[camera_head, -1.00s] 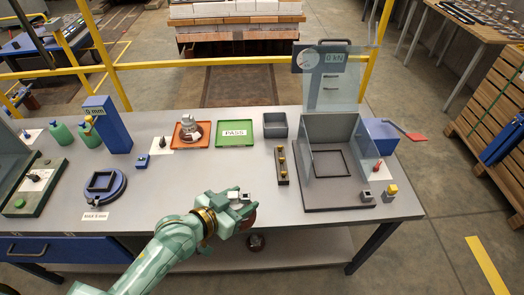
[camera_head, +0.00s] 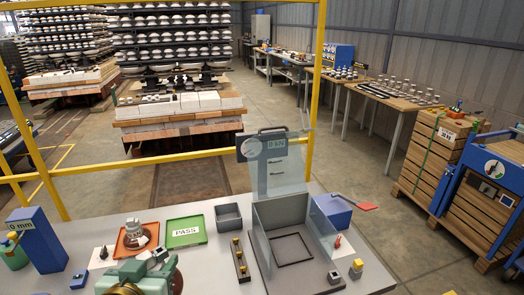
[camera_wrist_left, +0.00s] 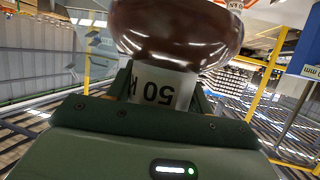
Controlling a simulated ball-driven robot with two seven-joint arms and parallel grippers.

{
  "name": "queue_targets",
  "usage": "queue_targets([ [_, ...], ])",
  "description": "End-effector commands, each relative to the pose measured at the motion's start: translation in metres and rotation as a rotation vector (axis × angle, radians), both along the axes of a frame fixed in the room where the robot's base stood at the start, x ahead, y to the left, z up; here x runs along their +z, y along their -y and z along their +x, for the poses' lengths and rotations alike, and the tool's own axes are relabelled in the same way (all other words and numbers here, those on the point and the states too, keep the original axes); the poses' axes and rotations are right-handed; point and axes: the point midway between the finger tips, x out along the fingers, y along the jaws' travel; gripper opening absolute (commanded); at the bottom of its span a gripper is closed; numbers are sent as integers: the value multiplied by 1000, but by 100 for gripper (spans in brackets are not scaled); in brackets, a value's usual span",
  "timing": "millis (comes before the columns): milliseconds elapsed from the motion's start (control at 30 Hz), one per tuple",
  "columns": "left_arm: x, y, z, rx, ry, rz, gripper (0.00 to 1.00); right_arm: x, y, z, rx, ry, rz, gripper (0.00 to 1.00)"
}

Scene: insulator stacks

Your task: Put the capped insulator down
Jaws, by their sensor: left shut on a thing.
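My left gripper (camera_head: 158,258) is at the bottom of the head view, in front of the orange and green trays. It is shut on the capped insulator, which shows in the left wrist view as a glossy dark brown disc (camera_wrist_left: 178,28) with a pale metal cap (camera_wrist_left: 160,84) marked "50 k". The cap sits between the fingers. In the head view only a brown edge of the insulator (camera_head: 177,283) shows beside the gripper. The insulator appears held clear of the table. My right gripper is out of view.
A green PASS tray (camera_head: 186,243) looks empty. An orange tray (camera_head: 123,252) left of it holds another insulator (camera_head: 136,238). A grey bin (camera_head: 228,216), a narrow block with brass studs (camera_head: 240,260) and a clear-walled test press (camera_head: 290,265) stand to the right.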

Motion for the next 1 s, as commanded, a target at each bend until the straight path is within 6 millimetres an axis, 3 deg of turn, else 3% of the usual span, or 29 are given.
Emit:
queue_targets([
  [200, 15, 1, 9, -7, 2, 4, 0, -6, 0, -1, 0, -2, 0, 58],
  [733, 15, 2, 9, -8, 0, 0, 0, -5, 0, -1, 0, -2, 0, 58],
  [1000, -2, 4, 1, -4, -5, 0, 0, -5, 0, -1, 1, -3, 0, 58],
])
